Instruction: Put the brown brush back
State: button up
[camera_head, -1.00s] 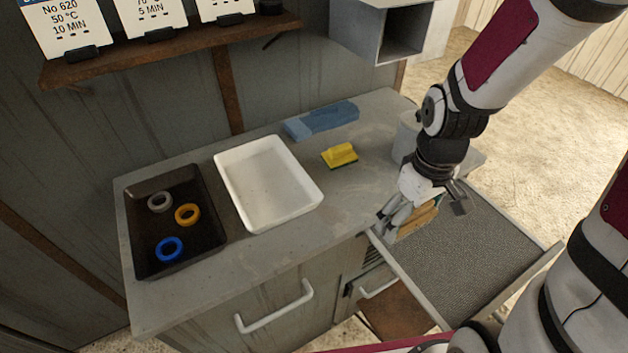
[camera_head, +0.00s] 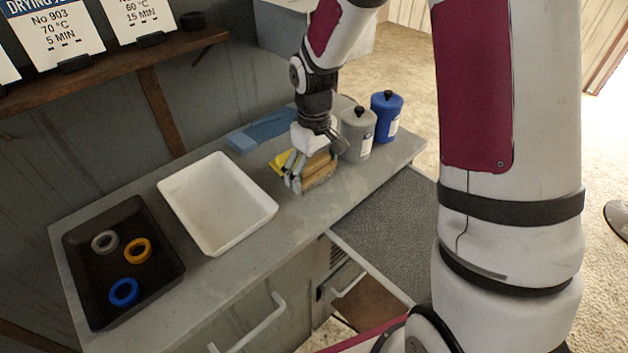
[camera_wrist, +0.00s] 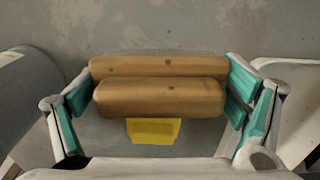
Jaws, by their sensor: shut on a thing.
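My gripper (camera_head: 308,172) is shut on the brown brush (camera_head: 319,170), whose wooden body shows between the fingers. In the wrist view the brush (camera_wrist: 160,97) spans the gap between the teal finger pads, with two rounded wooden parts side by side. The gripper holds it above the grey worktop, in front of the yellow sponge (camera_head: 280,162) and left of the grey canister (camera_head: 357,133). Part of the sponge also shows below the brush in the wrist view (camera_wrist: 153,131). Whether the brush touches the worktop cannot be told.
A blue cloth (camera_head: 262,130) lies behind the sponge. A blue canister (camera_head: 386,118) stands right of the grey one. A white tray (camera_head: 218,203) and a black tray (camera_head: 166,284) with rings lie at left. An open drawer with a grey mat (camera_head: 385,235) extends at the front right.

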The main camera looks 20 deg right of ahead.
jog(key=shift+f, duration=1.7)
jog(key=shift+f, duration=0.2)
jog(key=o, duration=0.9)
jog(key=shift+o, duration=0.2)
jog(key=shift+r, duration=0.1)
notch_tip(320, 180, up, 12)
notch_tip(320, 180, up, 10)
jog(key=m+t, duration=0.2)
send_over(314, 182)
jog(key=s+d, duration=0.1)
jog(key=s, duration=0.5)
jog(key=s+r+m+t, duration=0.2)
jog(key=s+r+t, duration=0.1)
jog(key=s, duration=1.1)
jog(key=shift+d+r+m, duration=0.15)
jog(key=shift+r+m, duration=0.15)
jog(key=shift+r, duration=0.4)
